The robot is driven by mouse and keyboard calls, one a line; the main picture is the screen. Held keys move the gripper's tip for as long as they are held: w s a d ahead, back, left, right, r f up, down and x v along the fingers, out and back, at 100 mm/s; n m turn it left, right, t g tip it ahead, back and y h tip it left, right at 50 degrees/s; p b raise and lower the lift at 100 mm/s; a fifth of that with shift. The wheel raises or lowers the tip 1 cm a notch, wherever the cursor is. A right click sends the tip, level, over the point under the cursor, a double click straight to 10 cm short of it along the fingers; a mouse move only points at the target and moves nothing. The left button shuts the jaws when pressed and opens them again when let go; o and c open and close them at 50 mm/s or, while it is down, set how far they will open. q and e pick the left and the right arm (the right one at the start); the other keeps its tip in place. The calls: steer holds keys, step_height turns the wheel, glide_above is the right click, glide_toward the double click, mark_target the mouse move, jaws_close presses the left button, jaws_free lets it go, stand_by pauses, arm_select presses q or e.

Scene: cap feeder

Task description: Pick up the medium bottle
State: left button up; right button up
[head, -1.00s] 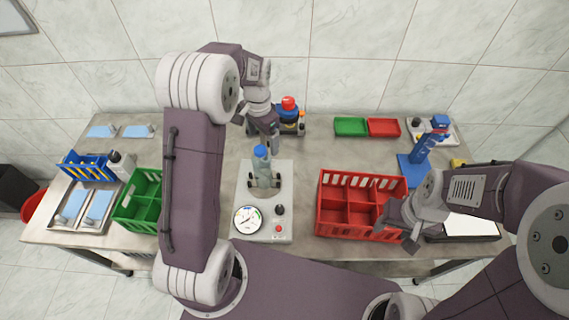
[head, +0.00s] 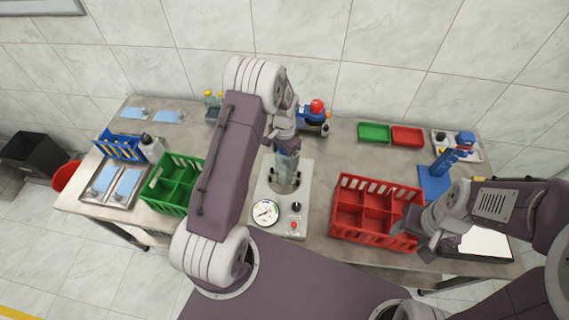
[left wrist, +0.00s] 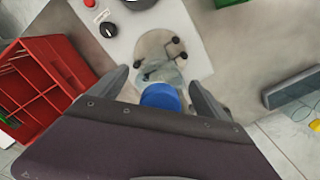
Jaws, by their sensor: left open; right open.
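A clear bottle (head: 287,168) stands upright in the holder of a grey machine (head: 297,199) with a dial; it looks like the medium bottle. Its blue cap (left wrist: 160,97) shows in the left wrist view, between the fingers of my left gripper (left wrist: 158,84). In the head view my left gripper (head: 287,148) is over the bottle and hides its cap. The fingers are open, one on each side, with no clear contact. My right gripper (head: 427,240) is open and empty at the right end of the red crate (head: 375,237).
A green crate (head: 171,207) stands left of the machine. A device with a red knob (head: 316,107) stands behind it. Small bottles with yellow caps (head: 214,98) are at the back left. A blue stand (head: 436,181) is at the right. Green and red trays (head: 374,132) lie at the back.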

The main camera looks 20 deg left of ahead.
arm_select(q)
steer(key=shift+f, duration=0.2)
jaws_close()
steer(key=shift+r, duration=0.1)
